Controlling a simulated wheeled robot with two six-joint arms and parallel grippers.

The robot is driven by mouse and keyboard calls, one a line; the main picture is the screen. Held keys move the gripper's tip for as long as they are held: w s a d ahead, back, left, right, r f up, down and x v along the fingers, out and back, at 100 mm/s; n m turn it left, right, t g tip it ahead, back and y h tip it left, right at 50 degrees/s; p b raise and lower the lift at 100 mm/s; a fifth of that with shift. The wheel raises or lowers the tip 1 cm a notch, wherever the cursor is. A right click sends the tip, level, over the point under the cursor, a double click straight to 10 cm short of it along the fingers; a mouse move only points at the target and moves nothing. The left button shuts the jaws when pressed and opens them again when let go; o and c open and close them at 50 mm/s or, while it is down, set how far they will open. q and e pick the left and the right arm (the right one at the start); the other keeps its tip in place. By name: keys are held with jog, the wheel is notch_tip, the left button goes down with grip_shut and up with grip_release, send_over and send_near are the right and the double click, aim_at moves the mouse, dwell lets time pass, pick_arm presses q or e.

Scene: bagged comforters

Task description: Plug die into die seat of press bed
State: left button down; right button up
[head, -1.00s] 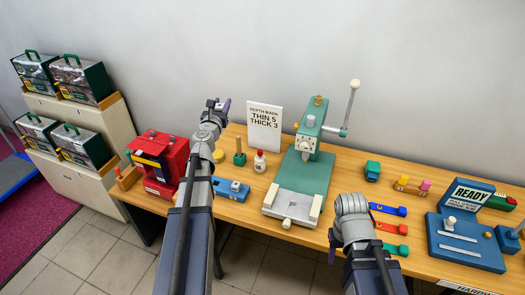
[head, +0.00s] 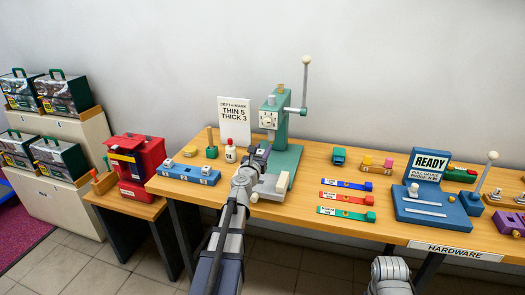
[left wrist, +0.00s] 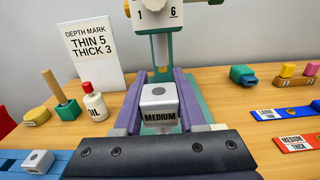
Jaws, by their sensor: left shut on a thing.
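My left gripper (head: 258,160) is in front of the green press (head: 271,120). The die looks upright, in front of the press column and below the white press head (left wrist: 157,15) in the picture. The teal press bed (head: 290,160) is partly hidden by my left arm. I cannot see the die seat, nor tell whether the die touches the bed. My right arm shows only at the bottom edge; its gripper is out of sight.
A blue die rack (head: 188,174) stands left of the press with light dies in it. An oil bottle (head: 231,152), a green block with a wooden peg (head: 211,152) and a depth sign (head: 235,118) are near. Coloured tags (head: 346,198) and a blue READY fixture (head: 440,208) lie right.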

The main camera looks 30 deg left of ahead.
pick_arm(q)
jog(key=shift+w+f, duration=0.1)
jog(key=shift+f, duration=0.1)
jog(key=shift+d, duration=0.1)
jog(key=shift+f, duration=0.1)
notch_tip(320, 180, down, 7)
jog(key=b, duration=0.6)
jog(key=shift+r+b, duration=0.2)
jog(key=shift+b, duration=0.15)
jog(key=shift+f+b, duration=0.4)
dwell(2.1)
jog(key=shift+r+p, duration=0.4)
jog(key=shift+f+b, duration=0.5)
jog(key=shift+f, duration=0.05)
dwell(1.0)
jog(key=shift+r, duration=0.15)
dwell(0.4)
